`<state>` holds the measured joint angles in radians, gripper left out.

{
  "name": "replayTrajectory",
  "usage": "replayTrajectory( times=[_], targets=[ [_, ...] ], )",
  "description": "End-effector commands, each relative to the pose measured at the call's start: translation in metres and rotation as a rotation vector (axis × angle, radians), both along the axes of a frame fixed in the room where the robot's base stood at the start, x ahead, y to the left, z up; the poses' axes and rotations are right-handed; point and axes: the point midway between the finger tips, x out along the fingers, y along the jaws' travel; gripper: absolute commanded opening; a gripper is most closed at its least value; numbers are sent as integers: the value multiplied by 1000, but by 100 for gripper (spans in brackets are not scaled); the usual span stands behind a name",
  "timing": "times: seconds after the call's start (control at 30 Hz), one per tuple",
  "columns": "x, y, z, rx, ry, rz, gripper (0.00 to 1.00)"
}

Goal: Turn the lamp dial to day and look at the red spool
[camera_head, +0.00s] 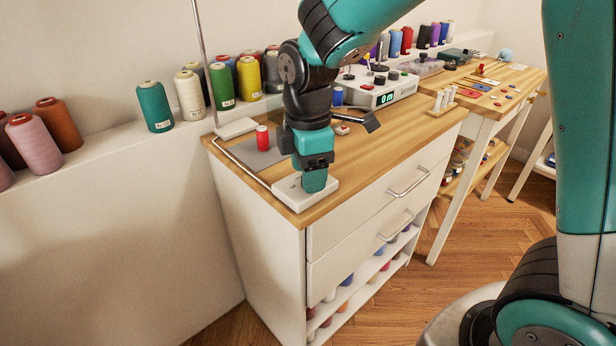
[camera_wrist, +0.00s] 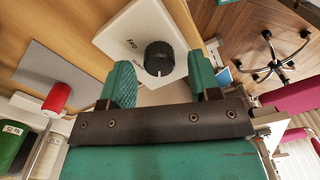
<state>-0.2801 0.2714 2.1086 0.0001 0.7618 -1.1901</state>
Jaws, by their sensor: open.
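The lamp dial is a black round knob (camera_wrist: 159,58) on a white box (camera_wrist: 128,42) with the word "day" printed beside it. The box also shows at the front corner of the wooden cabinet top in the head view (camera_head: 323,193), where my gripper hides the knob. My gripper (camera_head: 314,182) points down over the box. In the wrist view its two green fingers are apart, with the knob showing between them (camera_wrist: 160,76); I cannot tell whether they touch it. The red spool (camera_head: 262,138) stands upright on a grey mat; it also shows in the wrist view (camera_wrist: 57,97).
A thin lamp pole (camera_head: 201,60) rises from a white base (camera_head: 235,128) at the cabinet's back left. Large thread cones line the ledge behind. A white device with a green display (camera_head: 384,92) stands farther right. A pegged wooden rack (camera_head: 443,104) is near the right end.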

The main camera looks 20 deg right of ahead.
Motion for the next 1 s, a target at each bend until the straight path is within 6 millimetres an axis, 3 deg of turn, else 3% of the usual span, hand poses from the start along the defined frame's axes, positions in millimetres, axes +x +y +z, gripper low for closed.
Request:
replayTrajectory(
  times=[0.4,0.6,0.63,1.0],
  targets=[
    [0,0,-9,0,0,0,57],
    [0,0,-9,0,0,0,11],
    [0,0,-9,0,0,0,8],
    [0,0,-7,0,1,-53,8]
  ],
)
